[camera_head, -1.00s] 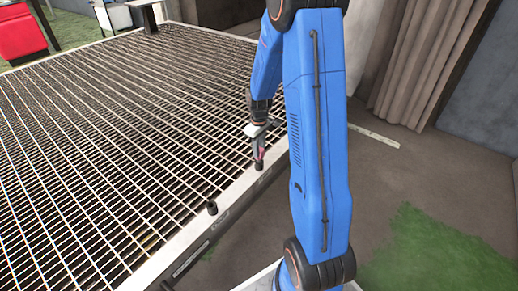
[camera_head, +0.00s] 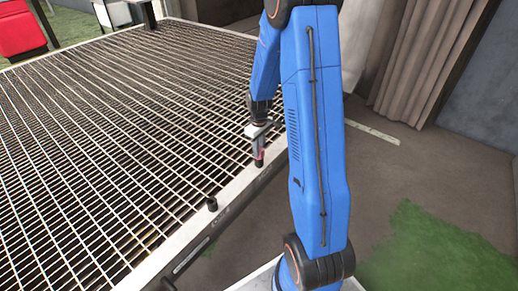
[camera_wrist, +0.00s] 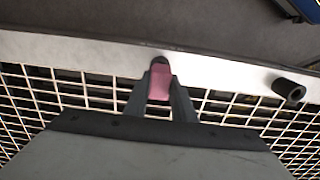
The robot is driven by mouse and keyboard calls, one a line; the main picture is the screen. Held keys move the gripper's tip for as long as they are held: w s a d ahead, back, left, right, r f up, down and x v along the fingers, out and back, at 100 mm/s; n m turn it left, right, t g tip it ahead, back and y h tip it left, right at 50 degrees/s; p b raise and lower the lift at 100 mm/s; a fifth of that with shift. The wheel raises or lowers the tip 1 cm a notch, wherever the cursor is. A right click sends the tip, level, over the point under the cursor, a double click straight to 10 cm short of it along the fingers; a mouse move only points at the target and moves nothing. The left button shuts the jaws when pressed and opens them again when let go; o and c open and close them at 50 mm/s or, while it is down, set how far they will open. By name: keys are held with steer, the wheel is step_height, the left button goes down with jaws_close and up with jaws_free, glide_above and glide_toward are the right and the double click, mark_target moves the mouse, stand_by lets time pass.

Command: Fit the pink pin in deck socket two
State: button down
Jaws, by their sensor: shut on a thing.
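The pink pin (camera_wrist: 160,85) is held between the two fingers of my gripper (camera_wrist: 160,95) in the wrist view. Its far end meets a dark socket (camera_wrist: 159,61) on the deck's pale rim; how deep it sits cannot be told. In the head view my gripper (camera_head: 258,148) is over the deck edge, and a little pink (camera_head: 259,154) shows above a black socket (camera_head: 259,163). A second black socket (camera_head: 212,204) stands empty-looking on the same rim, nearer the camera; it also shows at right in the wrist view (camera_wrist: 289,90). Socket numbers are not readable.
The grated deck (camera_head: 110,130) fills the left, with a pale metal rim (camera_head: 160,258) along its edge. A red box (camera_head: 20,33) is at the far left.

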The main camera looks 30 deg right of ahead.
steer(key=shift+f, duration=0.1)
steer(key=c, duration=1.4)
jaws_free()
step_height(320, 180, up, 18)
steer(key=shift+f, duration=0.25)
